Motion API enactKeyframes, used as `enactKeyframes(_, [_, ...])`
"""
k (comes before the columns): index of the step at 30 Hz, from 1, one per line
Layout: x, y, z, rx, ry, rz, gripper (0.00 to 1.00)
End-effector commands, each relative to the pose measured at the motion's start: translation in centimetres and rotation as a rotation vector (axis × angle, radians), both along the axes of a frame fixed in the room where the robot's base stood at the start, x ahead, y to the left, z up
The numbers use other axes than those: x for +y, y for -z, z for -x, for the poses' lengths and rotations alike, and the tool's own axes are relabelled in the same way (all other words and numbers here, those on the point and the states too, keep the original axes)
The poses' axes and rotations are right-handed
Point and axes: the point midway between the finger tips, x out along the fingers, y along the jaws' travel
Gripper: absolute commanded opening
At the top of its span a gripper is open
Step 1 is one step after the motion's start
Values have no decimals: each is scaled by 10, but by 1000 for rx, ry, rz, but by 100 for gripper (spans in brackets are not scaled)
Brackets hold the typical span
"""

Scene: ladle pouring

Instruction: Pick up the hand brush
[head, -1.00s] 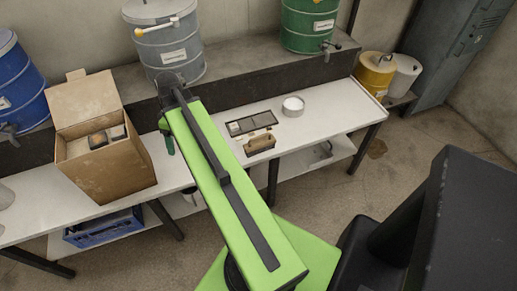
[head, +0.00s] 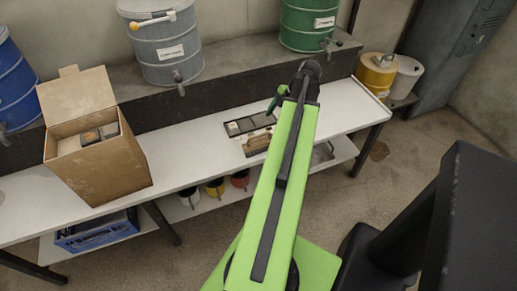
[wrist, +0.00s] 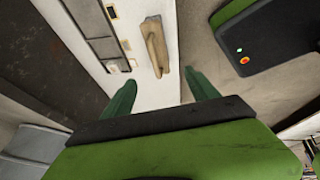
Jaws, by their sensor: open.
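The hand brush (head: 257,143) is a brown block lying on the white bench top, at its front edge and just in front of a dark divided tray. It also shows in the wrist view (wrist: 157,45), beyond and between my two green fingers. My gripper (wrist: 160,93) is open with nothing between the fingers. In the head view my arm reaches over the bench just right of the brush, and one green finger shows; the other is hidden.
The dark tray (head: 250,122) lies directly behind the brush. A cardboard box (head: 100,165) stands on the bench at left. Grey (head: 160,45) and green (head: 309,25) drums stand on the raised ledge behind. Small pots (head: 215,188) sit on the shelf below. Bench top between box and tray is clear.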

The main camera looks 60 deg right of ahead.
Motion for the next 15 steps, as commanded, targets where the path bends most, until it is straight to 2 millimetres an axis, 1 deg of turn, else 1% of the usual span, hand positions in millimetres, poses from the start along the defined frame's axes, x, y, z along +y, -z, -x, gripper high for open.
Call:
enactKeyframes(1, [3,20,-4,1,-1,0,68])
enactKeyframes(9, [17,76,-26,1,-2,-1,68])
enactKeyframes(12, [21,92,-34,0,-2,0,68])
enactKeyframes(15, [23,96,-38,1,0,0,68])
